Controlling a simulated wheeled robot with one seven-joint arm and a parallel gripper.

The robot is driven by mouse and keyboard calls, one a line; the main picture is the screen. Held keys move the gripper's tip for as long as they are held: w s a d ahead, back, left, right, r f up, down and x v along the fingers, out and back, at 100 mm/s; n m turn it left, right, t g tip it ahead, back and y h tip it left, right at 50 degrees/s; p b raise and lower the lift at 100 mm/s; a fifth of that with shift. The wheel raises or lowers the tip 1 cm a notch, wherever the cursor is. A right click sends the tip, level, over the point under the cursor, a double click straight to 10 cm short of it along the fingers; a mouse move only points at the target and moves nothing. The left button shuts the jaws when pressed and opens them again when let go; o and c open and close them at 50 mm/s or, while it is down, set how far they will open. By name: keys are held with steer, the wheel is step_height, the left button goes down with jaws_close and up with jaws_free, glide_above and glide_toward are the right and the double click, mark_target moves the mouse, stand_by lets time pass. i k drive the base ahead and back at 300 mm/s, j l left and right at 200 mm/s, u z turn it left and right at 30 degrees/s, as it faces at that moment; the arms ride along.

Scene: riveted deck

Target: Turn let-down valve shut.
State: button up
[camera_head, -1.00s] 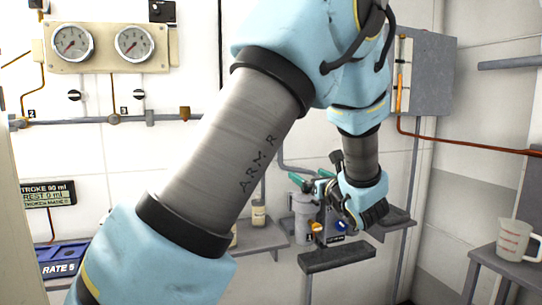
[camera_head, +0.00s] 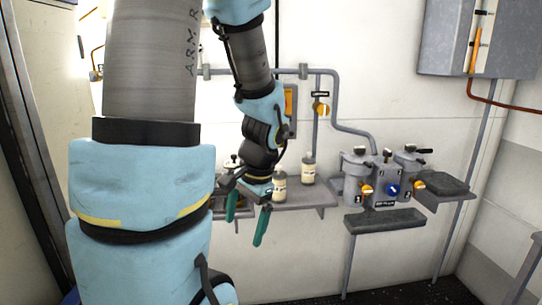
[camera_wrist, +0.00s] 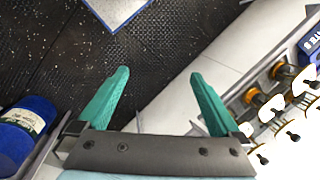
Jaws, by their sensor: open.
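My gripper (camera_head: 247,216) is open and empty, with its green fingers pointing down at the front of a wall shelf, left of the valve unit. In the wrist view its fingers (camera_wrist: 160,76) are spread over dark floor with nothing between them. A grey block with a blue knob (camera_head: 393,190) stands between two grey canisters. A yellow knob (camera_head: 367,190) is at the left canister and another yellow knob (camera_head: 419,187) at the right one. A yellow-handled valve (camera_head: 322,110) sits on the wall pipe below a small dark label. I cannot read which is the let-down valve.
Two pale bottles (camera_head: 308,170) stand on the grey shelf (camera_head: 310,197) close to my gripper. A dark padded ledge (camera_head: 384,221) juts out below the valve unit. A grey wall cabinet (camera_head: 470,40) hangs at upper right. A blue cylinder (camera_wrist: 25,128) shows in the wrist view.

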mark_target(324, 110)
steer(key=u, duration=0.6)
steer(key=l+u, duration=0.7)
steer(key=u, duration=0.15)
steer(key=k+l+u, duration=0.2)
steer(key=l+u, duration=0.25)
steer(key=k+l+u, duration=0.1)
steer(key=k+l, duration=0.15)
steer(key=l, duration=0.15)
steer(key=k+l, duration=0.2)
steer(key=l, duration=0.2)
steer(key=k+l+u, duration=0.15)
steer(key=k+l, duration=0.1)
steer(key=l, duration=0.1)
